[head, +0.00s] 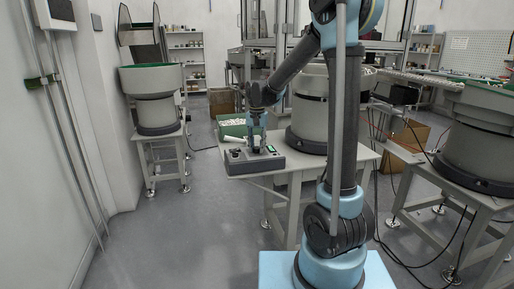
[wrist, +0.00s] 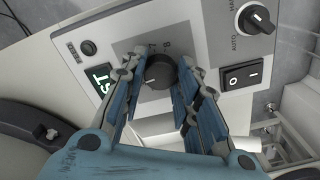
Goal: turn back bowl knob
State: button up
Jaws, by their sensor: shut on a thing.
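The control box (head: 265,163) is a grey unit on the front corner of the table, and its pale panel (wrist: 205,103) fills much of the wrist view. The bowl knob (wrist: 158,74) is a round black dial on a darker square with scale marks. My gripper (wrist: 160,66) points down at the panel, with one blue finger on each side of this knob, shut on it. In the head view my gripper (head: 256,146) is over the box and hides the knob.
A second black knob (wrist: 256,18), marked AUTO, and a black rocker switch (wrist: 239,76) are to the right on the panel. A green display (wrist: 100,79) is to the left. The grey bowl feeder (head: 311,112) stands close behind the box. A green bin (head: 232,130) holds white parts.

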aim_at(257, 147)
jog(key=n, duration=0.5)
jog(key=shift+n, duration=0.4)
jog(key=n, duration=0.5)
dwell(0.4)
jog(key=o, duration=1.1)
jog(key=shift+c, duration=0.2)
notch_tip(257, 147, up, 12)
jog(key=shift+d, duration=0.1)
